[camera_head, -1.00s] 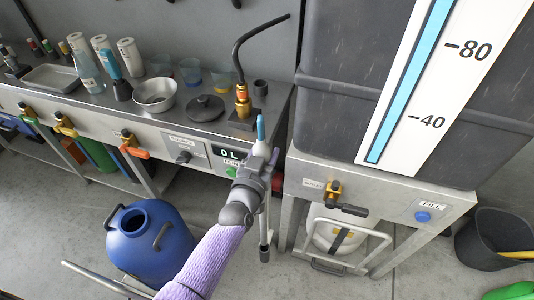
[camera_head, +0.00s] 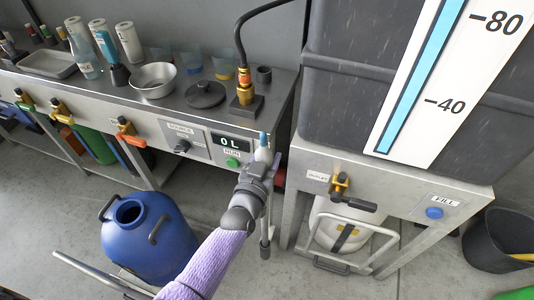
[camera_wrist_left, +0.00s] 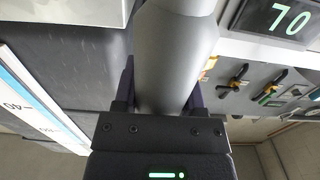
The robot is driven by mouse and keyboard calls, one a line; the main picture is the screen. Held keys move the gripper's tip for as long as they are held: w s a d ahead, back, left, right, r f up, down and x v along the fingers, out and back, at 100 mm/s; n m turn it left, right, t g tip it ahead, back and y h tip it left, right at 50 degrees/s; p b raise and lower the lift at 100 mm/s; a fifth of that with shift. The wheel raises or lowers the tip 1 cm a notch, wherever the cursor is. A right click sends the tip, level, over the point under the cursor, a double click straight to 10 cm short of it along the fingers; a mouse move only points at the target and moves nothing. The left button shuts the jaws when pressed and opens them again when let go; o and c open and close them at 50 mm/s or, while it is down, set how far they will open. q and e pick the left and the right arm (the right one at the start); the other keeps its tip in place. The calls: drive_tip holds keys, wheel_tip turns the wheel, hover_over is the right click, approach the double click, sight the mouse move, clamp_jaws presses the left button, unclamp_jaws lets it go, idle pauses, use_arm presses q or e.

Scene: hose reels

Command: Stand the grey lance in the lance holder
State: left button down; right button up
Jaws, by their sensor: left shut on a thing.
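My left gripper (camera_head: 258,168) is in front of the bench's right end in the head view. It is shut on the grey lance, whose lower shaft (camera_head: 264,232) hangs below the hand; a pale blue tip (camera_head: 263,140) shows above it. The lance looks roughly upright. In the left wrist view the thick grey lance body (camera_wrist_left: 172,62) runs between the two dark fingers (camera_wrist_left: 155,100). A red part (camera_head: 281,180) shows just right of the hand. My right gripper is out of view.
The steel bench (camera_head: 105,98) carries a bowl (camera_head: 153,80), a black disc (camera_head: 205,94) and a hose fitting (camera_head: 244,92). The tank stand (camera_head: 385,190) is close on the right. A blue drum (camera_head: 150,240) stands on the floor at left.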

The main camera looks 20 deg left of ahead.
use_arm(q)
wheel_tip(320, 180, down, 11)
drive_tip(key=b, duration=0.8)
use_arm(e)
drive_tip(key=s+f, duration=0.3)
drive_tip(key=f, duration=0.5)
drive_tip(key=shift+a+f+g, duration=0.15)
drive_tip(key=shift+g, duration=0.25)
use_arm(q)
drive_tip(key=shift+r, duration=0.1)
drive_tip(key=shift+c, duration=0.4)
unclamp_jaws()
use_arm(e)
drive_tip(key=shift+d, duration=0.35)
use_arm(q)
drive_tip(key=s+p, duration=0.3)
drive_tip(key=s, duration=0.7)
drive_tip(key=shift+a+p, duration=0.15)
drive_tip(key=shift+p, duration=0.2)
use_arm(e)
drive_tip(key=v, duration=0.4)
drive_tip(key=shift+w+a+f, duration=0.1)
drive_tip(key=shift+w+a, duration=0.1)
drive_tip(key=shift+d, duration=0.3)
